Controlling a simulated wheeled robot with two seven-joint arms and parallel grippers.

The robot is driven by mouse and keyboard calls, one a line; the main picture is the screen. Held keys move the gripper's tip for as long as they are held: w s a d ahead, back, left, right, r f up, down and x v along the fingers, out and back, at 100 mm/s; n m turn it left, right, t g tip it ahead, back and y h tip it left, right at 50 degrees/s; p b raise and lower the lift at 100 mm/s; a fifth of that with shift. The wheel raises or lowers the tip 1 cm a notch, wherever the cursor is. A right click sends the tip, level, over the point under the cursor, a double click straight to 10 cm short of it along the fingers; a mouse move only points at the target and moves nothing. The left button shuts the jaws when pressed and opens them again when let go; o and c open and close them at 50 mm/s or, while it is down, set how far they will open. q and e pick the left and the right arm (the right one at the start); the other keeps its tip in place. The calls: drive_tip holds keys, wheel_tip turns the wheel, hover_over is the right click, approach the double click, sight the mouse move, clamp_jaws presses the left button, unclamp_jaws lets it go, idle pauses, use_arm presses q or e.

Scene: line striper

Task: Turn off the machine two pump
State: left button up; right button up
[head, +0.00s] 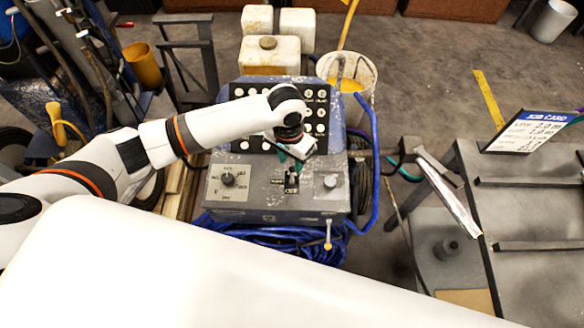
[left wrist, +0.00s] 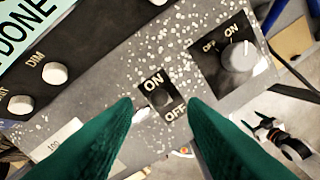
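The blue-grey machine's control panel (head: 262,190) is in the middle of the head view. A small switch (head: 291,182) with ON and OFF labels sits in its centre. In the left wrist view this switch (left wrist: 163,98) shows between my green fingertips; which way its lever points is unclear. My left gripper (head: 292,155) is above the panel, just behind the switch. In the left wrist view my left gripper (left wrist: 160,103) is open, with a finger to either side of the switch; contact is not clear. No label naming a pump or machine two is readable.
A grey knob (left wrist: 239,56) marked OFF and ON is beside the switch, and a dial knob (head: 228,179) is on the panel's left. DIM knobs (left wrist: 55,73) sit behind. A blue hose (head: 373,150) hangs at the side.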

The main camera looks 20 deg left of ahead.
sight(292, 169)
use_arm(q)
wheel_tip(292, 169, down, 5)
drive_tip(key=shift+d+f, duration=0.1)
drive_tip(key=shift+d, duration=0.05)
